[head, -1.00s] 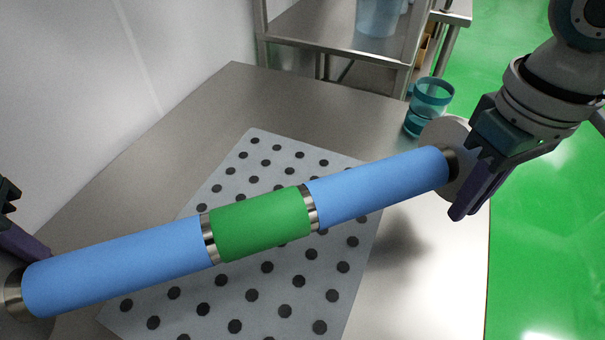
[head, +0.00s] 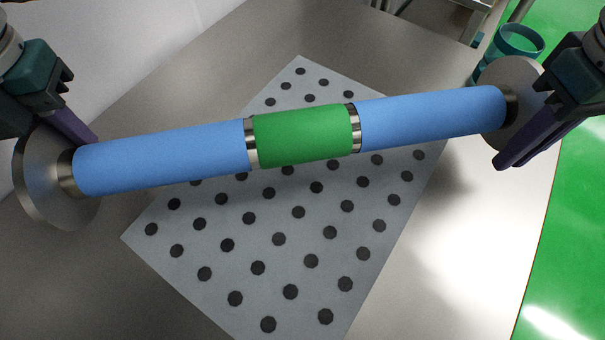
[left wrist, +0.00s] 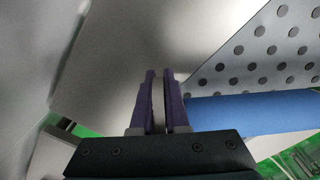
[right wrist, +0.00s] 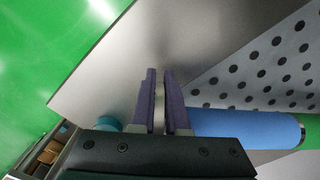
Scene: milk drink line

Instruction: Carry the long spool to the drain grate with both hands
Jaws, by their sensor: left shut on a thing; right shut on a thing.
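The long spool (head: 305,135) has two blue lengths, a green middle, metal rings and a grey disc at each end. It hangs above the drain grate, a pale sheet with rows of dark holes (head: 215,270), and crosses its far part, left end slightly lower in the picture. My left gripper (head: 88,135) is shut on the left disc's rim. My right gripper (head: 505,160) is shut on the right disc's rim. Both wrist views show the fingers closed on a thin edge, left (left wrist: 158,85) and right (right wrist: 158,85). The spool hides part of the grate.
The grate lies on a steel table (head: 430,270) with bare metal around it. A teal cup (head: 520,40) stands behind the right disc. A pale wall (head: 60,40) borders the left, and green floor (head: 575,240) lies beyond the right edge.

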